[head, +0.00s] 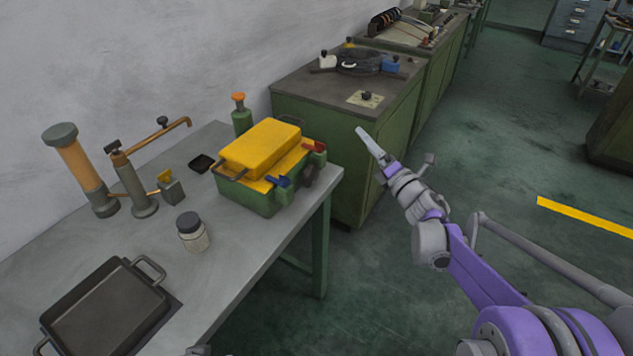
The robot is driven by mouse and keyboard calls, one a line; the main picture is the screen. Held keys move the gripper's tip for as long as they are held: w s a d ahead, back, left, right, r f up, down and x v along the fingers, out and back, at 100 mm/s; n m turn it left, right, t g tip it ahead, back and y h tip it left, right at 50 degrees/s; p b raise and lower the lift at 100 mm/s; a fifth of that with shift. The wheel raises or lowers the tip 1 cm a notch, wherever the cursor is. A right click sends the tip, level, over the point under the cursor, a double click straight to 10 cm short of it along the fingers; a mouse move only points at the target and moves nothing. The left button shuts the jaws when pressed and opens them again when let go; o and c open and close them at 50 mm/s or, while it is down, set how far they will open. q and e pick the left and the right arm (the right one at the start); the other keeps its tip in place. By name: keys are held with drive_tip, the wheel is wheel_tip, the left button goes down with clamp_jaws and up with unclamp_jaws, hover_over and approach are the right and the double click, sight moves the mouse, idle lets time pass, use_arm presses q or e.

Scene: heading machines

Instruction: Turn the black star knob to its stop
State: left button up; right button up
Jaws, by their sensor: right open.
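A dark knob (308,174) sits on the right end of a green box-shaped machine with a yellow top (262,146), on the grey workbench. It looks black, but it is too small to make out a star shape or how far it is turned. A red part (314,146) and a blue part (279,182) are beside it. My right gripper (371,145) is open and empty, up and to the right of the knob in the picture and clear of it. It is seen nearly edge-on. My left gripper is not in view.
The grey workbench (250,262) also holds a black tray (105,312), a dark-lidded jar (191,232), and an orange-and-grey cylinder (80,170). A green cabinet (340,125) with a small black knob (366,96) stands behind. Open floor lies right of the bench.

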wheel_tip(320, 180, down, 8)
drive_tip(key=a+n+g+y+b, duration=0.1)
drive_tip(key=a+n+g+y, duration=0.3)
drive_tip(key=n, duration=0.5)
drive_tip(key=n+g+y, duration=0.3)
drive_tip(key=n, duration=0.2)
approach(315, 176)
drive_tip(key=x, duration=0.9)
drive_tip(key=shift+w+a, duration=0.2)
drive_tip(key=shift+a, duration=0.05)
drive_tip(key=shift+r, duration=0.1)
drive_tip(key=shift+c, duration=0.2)
drive_tip(key=c, duration=1)
drive_tip(key=shift+c, duration=0.2)
drive_tip(key=shift+m, duration=0.3)
